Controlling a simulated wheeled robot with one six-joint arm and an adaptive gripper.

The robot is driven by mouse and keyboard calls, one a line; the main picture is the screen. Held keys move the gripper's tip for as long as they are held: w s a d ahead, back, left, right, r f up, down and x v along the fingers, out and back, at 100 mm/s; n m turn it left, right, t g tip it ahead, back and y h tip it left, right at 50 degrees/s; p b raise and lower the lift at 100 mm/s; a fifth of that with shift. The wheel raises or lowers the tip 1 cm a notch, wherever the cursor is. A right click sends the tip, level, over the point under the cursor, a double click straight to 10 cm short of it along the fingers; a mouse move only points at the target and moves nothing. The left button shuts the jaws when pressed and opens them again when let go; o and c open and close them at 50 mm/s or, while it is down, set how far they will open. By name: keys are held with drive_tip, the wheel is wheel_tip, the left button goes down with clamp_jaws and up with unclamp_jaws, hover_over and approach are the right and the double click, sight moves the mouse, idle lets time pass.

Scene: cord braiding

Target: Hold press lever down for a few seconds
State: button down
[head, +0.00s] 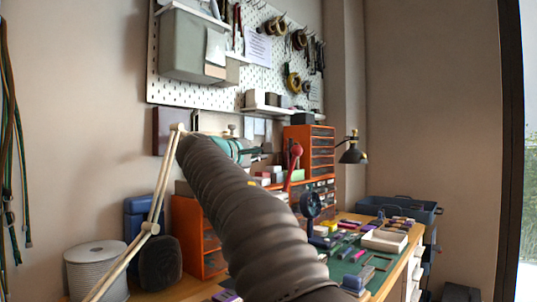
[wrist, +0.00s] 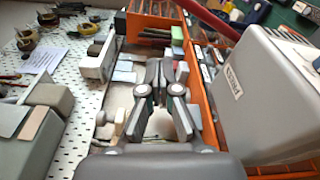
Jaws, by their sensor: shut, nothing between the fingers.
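The press lever (head: 290,171) is a red arm with a round red knob at its top. It stands upright in front of the orange drawer units in the head view. A dark red bar at the top right of the wrist view (wrist: 275,24) looks like part of it. My gripper (wrist: 162,72) is shut and empty, its dark fingertips together above a shelf area. In the head view my gripper (head: 262,153) is left of the lever knob and apart from it. My arm hides much of the bench and the press's lower left side.
Orange drawer units (head: 310,150) stand behind the lever. A pegboard (head: 270,75) with tools hangs above. A grey box (wrist: 270,90) with a label is close on the right in the wrist view. A black lamp (head: 352,153) and a green mat (head: 350,268) with small items are right.

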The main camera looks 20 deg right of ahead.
drive_tip(key=p, duration=0.2)
hover_over(290, 175)
drive_tip(key=w+a, duration=0.3)
drive_tip(key=w, duration=0.1)
drive_tip(key=shift+s+d+r+b, duration=0.1)
drive_tip(key=shift+s+d+b, duration=0.15)
drive_tip(key=shift+s, duration=0.4)
drive_tip(key=shift+s+d+r+b, duration=0.1)
drive_tip(key=shift+s+d+b, duration=0.15)
drive_tip(key=shift+s, duration=0.45)
drive_tip(key=shift+s+d+b, duration=0.2)
drive_tip(key=shift+s+d, duration=0.05)
drive_tip(key=shift+s, duration=0.4)
